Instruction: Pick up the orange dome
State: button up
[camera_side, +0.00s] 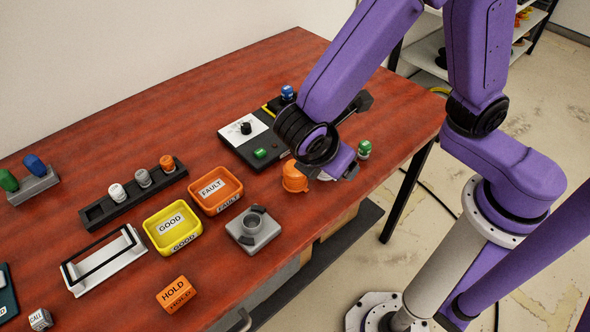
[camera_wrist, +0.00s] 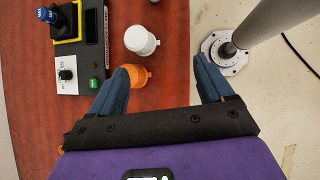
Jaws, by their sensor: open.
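The orange dome (camera_side: 294,177) stands near the table's front edge, partly covered by my wrist in the side view. In the wrist view the orange dome (camera_wrist: 138,75) shows beside the inner side of my left finger, which hides part of it. My gripper (camera_wrist: 160,66) is open, with its two blue fingers wide apart and nothing held between them. The dome lies off-centre, toward the left finger. I cannot tell whether that finger touches it. In the side view my fingertips are mostly hidden by the wrist.
A white domed piece (camera_wrist: 141,40) stands close to the orange dome. A black-and-white control box (camera_side: 243,130) is behind it. An orange FAULT tray (camera_side: 229,203), a yellow GOOD tray (camera_side: 148,229) and a grey fixture (camera_side: 266,238) stand to the left. The table's edge is close.

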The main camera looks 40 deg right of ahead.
aim_at(292, 179)
jog(key=a+f+n+t+h, duration=0.1)
jog(key=a+f+n, duration=0.1)
jog(key=a, duration=0.2)
jog(key=a+f+n+t+h, duration=0.1)
jog(key=a+f+n+t, duration=0.1)
jog(key=a+f, duration=0.1)
jog(key=w+a+f+n+t+h, duration=0.1)
jog(key=a+f+n+t+h, duration=0.1)
jog(key=a, duration=0.4)
jog(key=shift+f, duration=0.25)
jog(key=shift+w+f, duration=0.15)
jog(key=x, duration=1.2)
jog(key=shift+w, duration=0.1)
jog(key=shift+d+r+x, duration=0.15)
jog(key=shift+r+x, duration=0.05)
jog(key=shift+x, duration=1.05)
jog(key=shift+d+r+x, duration=0.1)
jog(key=shift+r+x, duration=0.1)
jog(key=shift+x, duration=1.1)
jog(key=c, duration=1)
